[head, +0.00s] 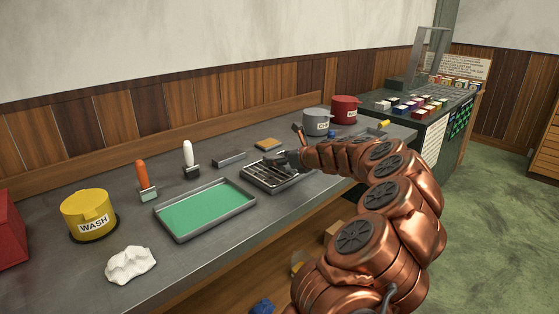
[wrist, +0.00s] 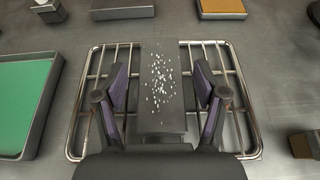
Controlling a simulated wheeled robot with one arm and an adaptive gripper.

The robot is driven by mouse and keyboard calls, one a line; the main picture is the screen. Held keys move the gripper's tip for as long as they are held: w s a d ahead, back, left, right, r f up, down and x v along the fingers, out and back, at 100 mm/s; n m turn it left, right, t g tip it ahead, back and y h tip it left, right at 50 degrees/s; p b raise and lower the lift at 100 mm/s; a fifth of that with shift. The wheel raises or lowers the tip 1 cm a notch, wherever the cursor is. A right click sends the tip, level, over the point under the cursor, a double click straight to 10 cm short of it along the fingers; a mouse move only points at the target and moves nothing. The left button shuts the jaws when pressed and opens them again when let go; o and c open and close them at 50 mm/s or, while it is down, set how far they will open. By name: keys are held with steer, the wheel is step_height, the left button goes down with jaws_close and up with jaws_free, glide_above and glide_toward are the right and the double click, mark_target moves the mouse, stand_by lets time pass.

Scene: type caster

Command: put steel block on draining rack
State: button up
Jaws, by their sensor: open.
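A dark grey steel block (wrist: 162,95) with white specks on its top lies over the middle bars of the wire draining rack (wrist: 85,95) in the wrist view. My gripper (wrist: 162,85) is open, with one finger on each side of the block and a visible gap on both sides. The near end of the block is hidden by my gripper. In the head view the draining rack (head: 259,180) is on the bench right of the green tray, and my gripper (head: 286,160) is low over it, hiding much of the block.
The green tray (head: 160,211) is left of the rack. A grey metal bar (head: 229,159) and a tan pad (head: 269,144) lie behind it. Two handled tools, a yellow WASH tin (head: 89,214) and a white cloth (head: 131,265) stand left. Grey (head: 317,121) and red tins (head: 346,109) stand right.

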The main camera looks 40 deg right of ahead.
steer(key=v, duration=1.1)
steer(key=shift+s+r, duration=0.2)
steer(key=shift+s, duration=0.15)
